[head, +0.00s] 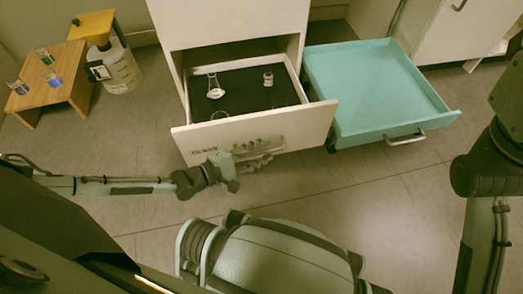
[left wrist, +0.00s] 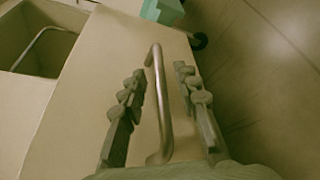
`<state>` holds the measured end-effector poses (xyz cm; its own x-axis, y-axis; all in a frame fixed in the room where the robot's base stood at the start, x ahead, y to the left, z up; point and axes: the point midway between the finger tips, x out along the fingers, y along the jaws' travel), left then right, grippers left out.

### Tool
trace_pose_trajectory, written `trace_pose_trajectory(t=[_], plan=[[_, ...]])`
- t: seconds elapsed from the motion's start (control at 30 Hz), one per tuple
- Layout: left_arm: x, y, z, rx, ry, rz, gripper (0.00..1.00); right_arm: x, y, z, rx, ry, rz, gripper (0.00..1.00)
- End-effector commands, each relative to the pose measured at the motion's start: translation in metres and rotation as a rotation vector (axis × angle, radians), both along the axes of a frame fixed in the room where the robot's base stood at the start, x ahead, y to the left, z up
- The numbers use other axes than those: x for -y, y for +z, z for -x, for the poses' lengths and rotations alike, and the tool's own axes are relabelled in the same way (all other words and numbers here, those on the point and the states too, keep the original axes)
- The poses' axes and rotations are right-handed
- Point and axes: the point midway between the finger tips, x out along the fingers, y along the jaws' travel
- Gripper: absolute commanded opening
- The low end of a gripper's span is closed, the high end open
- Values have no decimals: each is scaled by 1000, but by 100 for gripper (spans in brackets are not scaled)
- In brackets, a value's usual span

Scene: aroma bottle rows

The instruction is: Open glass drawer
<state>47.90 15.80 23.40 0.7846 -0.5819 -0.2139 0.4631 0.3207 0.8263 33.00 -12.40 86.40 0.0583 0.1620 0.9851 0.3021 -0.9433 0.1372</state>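The glass drawer (head: 290,125) stands pulled out of the white cabinet, its dark-lined inside showing. A flask (head: 215,90), a small glass bottle (head: 268,79) and a rounder glass piece near the front stand in it. Its front carries a dark label, partly readable as GLASS. My left gripper (head: 252,161) is at the drawer front. In the left wrist view the metal bar handle (left wrist: 160,105) runs between the two fingers of the left gripper (left wrist: 158,80). The fingers are apart, with a gap on each side of the bar. My right gripper is out of view.
A teal drawer or tray (head: 375,90) with a metal handle stands out to the right of the glass drawer. A wooden stand (head: 50,85) with several beakers and a large bottle (head: 120,72) are at the left. The floor in front is clear.

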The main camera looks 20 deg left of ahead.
Motion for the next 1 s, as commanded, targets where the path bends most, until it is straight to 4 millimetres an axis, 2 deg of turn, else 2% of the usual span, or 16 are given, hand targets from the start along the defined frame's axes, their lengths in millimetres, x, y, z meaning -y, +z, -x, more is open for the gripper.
trace_pose_trajectory(t=[0.17,0.27,0.5,0.7,1.0], plan=[[-1,2,0,-1,0,-1,31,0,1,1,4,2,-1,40],[-1,12,1,-1,1,0,31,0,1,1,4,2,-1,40],[-1,62,-1,9,3,5,31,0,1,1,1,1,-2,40],[0,91,-1,3,1,2,31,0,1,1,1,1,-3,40],[0,101,0,1,0,1,31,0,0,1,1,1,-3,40]])
